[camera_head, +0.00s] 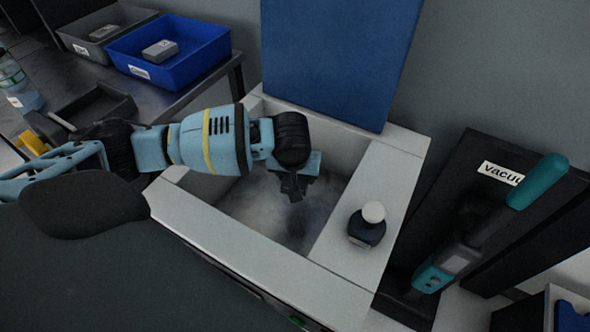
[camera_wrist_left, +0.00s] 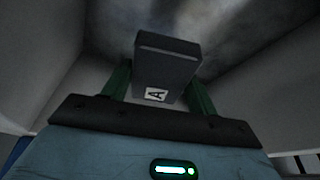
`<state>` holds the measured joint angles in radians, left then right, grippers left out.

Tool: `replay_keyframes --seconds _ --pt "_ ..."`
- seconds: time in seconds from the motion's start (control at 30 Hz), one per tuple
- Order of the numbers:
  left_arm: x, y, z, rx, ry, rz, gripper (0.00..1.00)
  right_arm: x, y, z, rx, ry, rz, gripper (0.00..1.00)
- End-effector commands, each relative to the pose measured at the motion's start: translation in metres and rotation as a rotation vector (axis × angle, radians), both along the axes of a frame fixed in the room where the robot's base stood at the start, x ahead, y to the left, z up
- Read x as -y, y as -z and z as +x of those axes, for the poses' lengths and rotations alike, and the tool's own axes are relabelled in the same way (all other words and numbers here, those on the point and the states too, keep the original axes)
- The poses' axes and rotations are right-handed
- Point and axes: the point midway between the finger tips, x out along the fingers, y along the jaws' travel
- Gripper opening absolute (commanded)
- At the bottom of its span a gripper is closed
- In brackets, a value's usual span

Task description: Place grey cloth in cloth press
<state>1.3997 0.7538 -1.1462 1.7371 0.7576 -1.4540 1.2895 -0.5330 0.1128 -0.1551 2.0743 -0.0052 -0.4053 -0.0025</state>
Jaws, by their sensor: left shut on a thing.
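The cloth press (camera_head: 190,205) is an open pale grey box with a raised blue lid (camera_head: 335,60). My left gripper (camera_head: 296,190) is inside its opening, above the grey, blurry floor. In the left wrist view, my gripper (camera_wrist_left: 160,88) has its green fingers on both sides of a dark grey block (camera_wrist_left: 166,65) with a white "A" label. It is shut on this block, which may be the grey cloth; I cannot tell for sure. The press walls rise around it. In the head view the held block is mostly hidden by the gripper. My right gripper is not in view.
A black knob with a white top (camera_head: 367,226) stands on the press's right ledge. A teal-handled vacuum tool (camera_head: 490,225) stands at right. At upper left, a table holds a blue bin (camera_head: 205,65) with a grey item (camera_head: 160,50), a grey bin (camera_head: 85,42) and a bottle (camera_head: 18,85).

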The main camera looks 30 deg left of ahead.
Motion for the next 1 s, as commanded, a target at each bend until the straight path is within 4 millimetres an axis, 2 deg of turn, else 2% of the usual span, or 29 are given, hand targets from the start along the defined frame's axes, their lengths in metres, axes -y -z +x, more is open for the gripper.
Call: replay_keyframes --seconds 0.17,0.27,0.33,0.4,0.47,0.6,0.77,0.87,1.0 --pt "0.005 -0.030 -0.001 0.002 0.017 -0.008 0.37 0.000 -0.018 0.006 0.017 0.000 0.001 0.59" --pt "0.010 -0.065 -0.004 0.005 0.041 -0.016 0.37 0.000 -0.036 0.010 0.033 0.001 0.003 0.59" --pt "0.016 -0.098 -0.008 0.008 0.072 -0.024 0.37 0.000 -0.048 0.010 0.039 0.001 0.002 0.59" --pt "0.023 -0.123 -0.015 0.008 0.111 -0.030 0.37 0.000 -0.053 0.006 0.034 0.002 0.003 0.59" --pt "0.029 -0.137 -0.024 0.006 0.153 -0.033 0.37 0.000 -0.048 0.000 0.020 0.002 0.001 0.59" --pt "0.039 -0.146 -0.045 -0.003 0.233 -0.030 0.37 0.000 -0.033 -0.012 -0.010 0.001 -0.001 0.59" --pt "0.047 -0.148 -0.067 -0.005 0.311 -0.020 0.37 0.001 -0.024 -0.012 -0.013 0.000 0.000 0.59" --pt "0.052 -0.148 -0.084 -0.006 0.363 -0.014 0.37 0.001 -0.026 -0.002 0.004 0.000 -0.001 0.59" --pt "0.057 -0.146 -0.101 -0.005 0.407 -0.008 0.37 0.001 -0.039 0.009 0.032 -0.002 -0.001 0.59"
